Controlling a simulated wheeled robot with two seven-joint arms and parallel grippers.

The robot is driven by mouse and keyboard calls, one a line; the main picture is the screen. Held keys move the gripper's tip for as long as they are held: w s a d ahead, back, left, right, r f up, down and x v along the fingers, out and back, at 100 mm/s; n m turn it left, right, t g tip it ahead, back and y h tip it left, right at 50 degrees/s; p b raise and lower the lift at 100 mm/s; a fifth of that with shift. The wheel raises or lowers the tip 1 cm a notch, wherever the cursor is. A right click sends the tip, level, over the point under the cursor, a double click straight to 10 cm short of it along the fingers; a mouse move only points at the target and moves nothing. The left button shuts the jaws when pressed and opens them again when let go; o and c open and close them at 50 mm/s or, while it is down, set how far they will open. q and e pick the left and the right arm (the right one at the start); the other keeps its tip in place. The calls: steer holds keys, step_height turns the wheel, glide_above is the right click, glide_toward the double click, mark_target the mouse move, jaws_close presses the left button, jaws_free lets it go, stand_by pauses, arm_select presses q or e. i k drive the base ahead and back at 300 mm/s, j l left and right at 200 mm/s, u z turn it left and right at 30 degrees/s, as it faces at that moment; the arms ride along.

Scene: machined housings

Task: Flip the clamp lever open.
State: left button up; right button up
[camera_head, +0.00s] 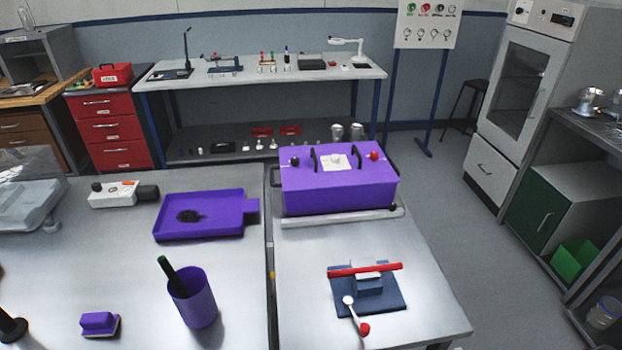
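A clamp fixture with a dark blue base plate (392,303) lies on the right bench near its front. A blue block with a pale top (369,281) stands on the plate, and a red bar (365,269) lies across at its back. The clamp lever (355,313) is a thin pale arm with a white round end at the plate and a red knob (364,329) at its near end. It points toward the front, and the knob reaches past the plate's front edge. Neither of my grippers is in view.
A purple housing (338,192) with black handles stands behind the clamp. On the left bench are a purple tray (200,235), a purple cup (195,305) with a dark green handle in it, and a purple brush-like block (99,324). The bench around the clamp is clear.

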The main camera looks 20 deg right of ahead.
mark_target(364, 328)
steer(key=l+z, duration=0.1)
steer(key=z, duration=0.95)
steer(key=k, duration=0.05)
